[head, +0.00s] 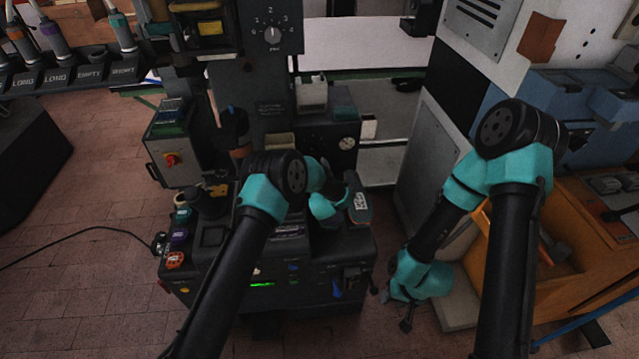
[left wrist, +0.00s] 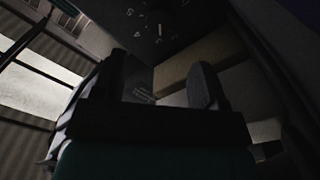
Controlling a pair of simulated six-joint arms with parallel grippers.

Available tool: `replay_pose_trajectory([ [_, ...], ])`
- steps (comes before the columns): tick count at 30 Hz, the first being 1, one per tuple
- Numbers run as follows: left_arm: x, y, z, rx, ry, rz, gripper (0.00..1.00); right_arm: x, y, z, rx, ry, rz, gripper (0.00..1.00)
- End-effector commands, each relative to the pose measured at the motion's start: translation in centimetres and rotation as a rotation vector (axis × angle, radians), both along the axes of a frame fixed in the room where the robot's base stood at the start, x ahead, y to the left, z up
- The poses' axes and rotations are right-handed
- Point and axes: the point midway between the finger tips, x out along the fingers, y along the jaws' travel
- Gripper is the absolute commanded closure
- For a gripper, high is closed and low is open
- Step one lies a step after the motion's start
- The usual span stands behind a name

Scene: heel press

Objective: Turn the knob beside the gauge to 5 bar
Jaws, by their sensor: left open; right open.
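A small round white-faced gauge (head: 347,143) sits on a dark panel of the press, behind my left wrist in the head view. Its reading is too small to tell. The knob beside it cannot be made out against the dark panel. My left gripper is mostly hidden behind its own wrist in the head view, just below and in front of the gauge. In the left wrist view the left gripper (left wrist: 170,82) has its two fingers apart with nothing between them. My right gripper (head: 393,311) hangs low, right of the press, open and empty.
A numbered selector dial (head: 273,34) is on the column above; a dial with numbers (left wrist: 159,30) also shows in the left wrist view. A box with a red switch (head: 171,159) stands left of the press. An orange workbench (head: 575,250) is at right.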

Motion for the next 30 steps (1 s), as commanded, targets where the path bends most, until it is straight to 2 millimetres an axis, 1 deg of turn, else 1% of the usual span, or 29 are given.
replay_pose_trajectory([
  [1, -0.8, -0.1, 0.1, 0.001, 0.002, -0.001, 0.34, 0.0, 0.0, 0.0, 0.0, 0.0, 0.0, 0.58],
  [9, -5.0, -0.5, 0.1, 0.0, 0.0, -0.002, 0.34, 0.0, 0.0, 0.0, 0.0, 0.0, 0.0, 0.58],
  [12, -6.3, -0.7, 0.1, 0.001, 0.0, -0.001, 0.34, 0.0, 0.0, 0.0, 0.0, 0.0, 0.0, 0.58],
  [15, -7.0, -0.7, 0.1, 0.0, 0.0, -0.001, 0.34, 0.0, 0.0, 0.0, 0.0, 0.0, 0.0, 0.58],
  [18, -7.4, -0.7, 0.1, 0.0, -0.001, -0.001, 0.34, 0.0, 0.0, 0.0, 0.0, 0.0, 0.0, 0.58],
  [26, -7.4, -0.7, 0.1, -0.001, -0.001, 0.0, 0.34, 0.0, 0.0, 0.0, 0.0, 0.0, 0.0, 0.58],
  [28, -7.1, -0.7, 0.0, -0.002, -0.001, 0.001, 0.34, 0.0, 0.0, 0.0, 0.0, 0.0, 0.0, 0.58],
  [30, -6.3, -0.5, 0.0, -0.008, -0.002, 0.003, 0.34, 0.0, 0.0, 0.0, 0.0, 0.0, 0.0, 0.58],
])
